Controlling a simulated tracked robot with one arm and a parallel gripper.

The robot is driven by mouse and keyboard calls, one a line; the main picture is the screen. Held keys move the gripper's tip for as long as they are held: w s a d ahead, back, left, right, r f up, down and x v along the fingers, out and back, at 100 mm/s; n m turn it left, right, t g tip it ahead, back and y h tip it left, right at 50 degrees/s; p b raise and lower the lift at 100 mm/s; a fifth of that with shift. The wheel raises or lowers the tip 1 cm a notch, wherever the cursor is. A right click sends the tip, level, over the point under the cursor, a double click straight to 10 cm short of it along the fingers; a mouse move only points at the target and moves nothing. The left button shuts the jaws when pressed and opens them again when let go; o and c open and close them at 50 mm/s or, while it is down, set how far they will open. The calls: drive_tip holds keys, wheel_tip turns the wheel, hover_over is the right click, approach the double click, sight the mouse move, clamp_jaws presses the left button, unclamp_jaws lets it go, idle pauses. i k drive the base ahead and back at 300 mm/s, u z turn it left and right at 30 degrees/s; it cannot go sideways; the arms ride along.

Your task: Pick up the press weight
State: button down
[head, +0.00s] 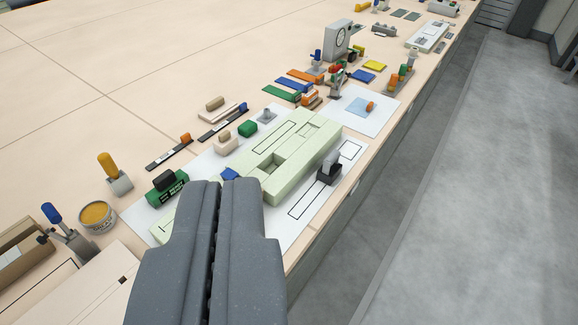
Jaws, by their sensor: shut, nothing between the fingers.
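My gripper (219,185) is in the lower middle of the head view, shut and empty, with its tips over the near part of a pale green panel (300,160). No thing is plainly marked as the press weight. A dark block with a grey grip (329,170) stands upright on the white sheet, to the right of the panel and of my gripper, clear of the fingers. A green block with a black top and small lettering (168,190) stands left of my fingertips. I cannot tell for sure which is the weight. My fingers hide the near part of the panel.
A blue piece (229,174) lies just beyond my fingertips. A tin (97,216) and a yellow-handled tool in a holder (115,175) stand at left. Several tools and coloured strips lie farther back. The table edge runs along the right; the table's upper left is clear.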

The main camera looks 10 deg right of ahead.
sight(330, 166)
drive_tip(key=u, duration=1.3)
drive_tip(key=k, duration=1.4)
drive_tip(key=z, duration=1.25)
drive_tip(key=i, duration=1)
